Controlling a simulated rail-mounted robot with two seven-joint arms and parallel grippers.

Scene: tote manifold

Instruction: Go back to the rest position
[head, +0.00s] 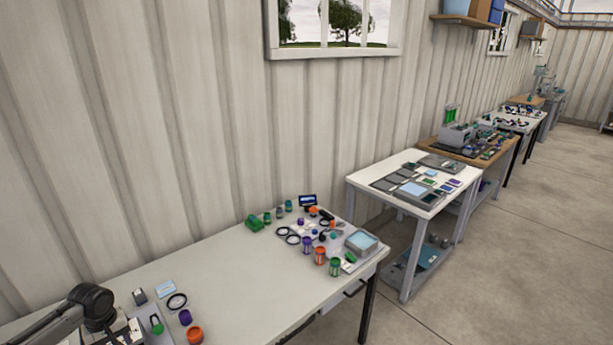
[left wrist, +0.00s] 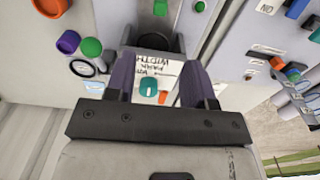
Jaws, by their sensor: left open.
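My left gripper (left wrist: 158,82) shows in the left wrist view, with two dark purple fingers spread apart. It is open, and nothing is visible between the fingers that it holds. Beyond the fingers are a white label (left wrist: 148,66) with handwriting and a teal round piece (left wrist: 149,87). I cannot tell how far these are from the fingertips. I cannot make out the left gripper's jaws in the head view. My right gripper is in neither view.
In the head view a long pale table (head: 225,270) carries small coloured jars, rings and a grey box (head: 361,243). A dark-jointed arm-like part (head: 92,305) is at lower left. A white table (head: 400,215) stands further right. Bare floor (head: 500,260) lies at right.

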